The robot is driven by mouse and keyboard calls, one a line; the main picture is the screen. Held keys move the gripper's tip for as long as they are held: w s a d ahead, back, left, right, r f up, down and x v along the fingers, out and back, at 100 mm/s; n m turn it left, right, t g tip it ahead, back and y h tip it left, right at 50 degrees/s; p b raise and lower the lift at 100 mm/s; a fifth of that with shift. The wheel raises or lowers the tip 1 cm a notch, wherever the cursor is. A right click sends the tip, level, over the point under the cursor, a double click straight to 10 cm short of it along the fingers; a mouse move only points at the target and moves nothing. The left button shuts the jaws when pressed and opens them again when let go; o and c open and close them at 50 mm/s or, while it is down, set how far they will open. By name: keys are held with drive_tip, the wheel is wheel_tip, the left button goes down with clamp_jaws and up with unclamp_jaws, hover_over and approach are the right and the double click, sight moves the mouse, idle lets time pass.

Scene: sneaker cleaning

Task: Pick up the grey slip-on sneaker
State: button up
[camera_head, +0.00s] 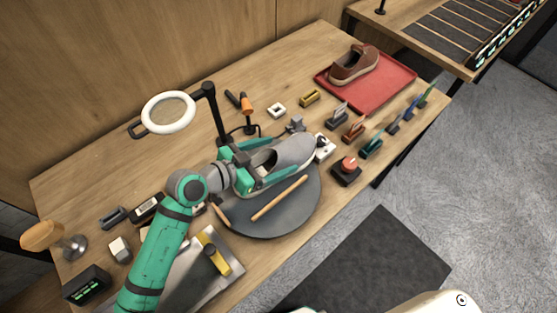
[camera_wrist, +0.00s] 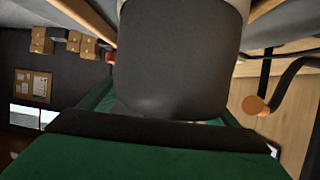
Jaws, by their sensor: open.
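The grey slip-on sneaker (camera_head: 293,152) lies over the dark round turntable (camera_head: 285,215), with its toe toward the upper right. My gripper (camera_head: 254,165) is at the sneaker's heel end, with its green and black fingers on either side of it. The jaws are open. In the wrist view a large grey rounded surface, the sneaker's heel (camera_wrist: 178,65), fills the middle between the jaws. Whether the fingers touch the sneaker cannot be told.
A wooden stick (camera_head: 279,198) lies on the turntable in front of the sneaker. A ring lamp (camera_head: 169,114) stands behind my arm. A red tray (camera_head: 395,82) holds a brown shoe (camera_head: 353,65). Several brushes and a red-knobbed device (camera_head: 347,168) stand at the right.

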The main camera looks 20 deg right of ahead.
drive_tip(key=shift+w+d+f, duration=0.1)
drive_tip(key=shift+d+f, duration=0.05)
drive_tip(key=shift+d, duration=0.15)
drive_tip(key=shift+c, duration=0.3)
drive_tip(key=c, duration=1.3)
